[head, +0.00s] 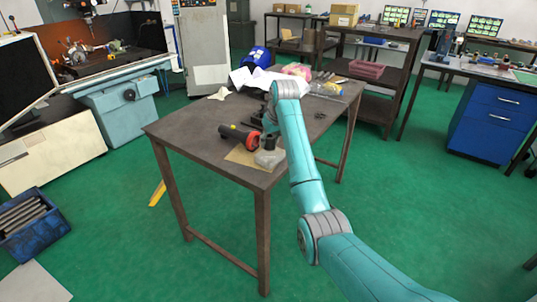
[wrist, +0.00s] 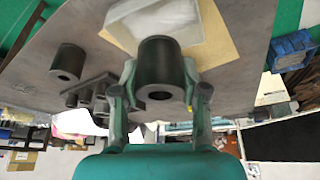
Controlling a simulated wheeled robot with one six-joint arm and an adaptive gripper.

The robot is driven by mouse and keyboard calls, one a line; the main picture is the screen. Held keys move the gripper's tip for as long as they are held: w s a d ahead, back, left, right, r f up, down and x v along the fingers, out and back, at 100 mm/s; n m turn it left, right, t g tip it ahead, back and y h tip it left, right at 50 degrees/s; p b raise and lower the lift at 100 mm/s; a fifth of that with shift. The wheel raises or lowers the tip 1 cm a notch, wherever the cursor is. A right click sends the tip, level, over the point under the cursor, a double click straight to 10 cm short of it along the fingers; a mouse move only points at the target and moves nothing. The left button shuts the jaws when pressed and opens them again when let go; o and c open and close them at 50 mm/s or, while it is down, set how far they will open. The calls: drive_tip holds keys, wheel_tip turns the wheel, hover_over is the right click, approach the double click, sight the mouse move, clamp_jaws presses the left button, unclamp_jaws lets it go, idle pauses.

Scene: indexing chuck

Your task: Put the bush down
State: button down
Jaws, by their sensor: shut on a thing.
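My gripper (wrist: 160,75) is shut on a dark grey cylindrical bush (wrist: 160,62), with a finger on each side. The bush's bored end faces the wrist camera. Just beyond it in the wrist view is a pale grey-white dish or block (wrist: 120,22) on a beige board (wrist: 222,40). I cannot tell whether the bush touches it. In the head view the pale piece (head: 270,159) sits near the table's front corner, below my gripper (head: 268,128). A second dark bush (wrist: 68,62) stands apart on the table, to the left in the wrist view.
A dark fixture with several pegs (wrist: 90,94) is beside the second bush. A red and black power tool (head: 240,136) lies on the table (head: 190,125) left of the pale piece. The left front tabletop is clear.

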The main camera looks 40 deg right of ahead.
sight(271, 147)
drive_tip(key=shift+d+f, duration=0.1)
drive_tip(key=shift+f, duration=2.5)
drive_tip(key=shift+f, duration=0.1)
drive_tip(key=c, duration=0.9)
unclamp_jaws()
drive_tip(key=shift+f, duration=0.1)
drive_tip(key=v, duration=1.2)
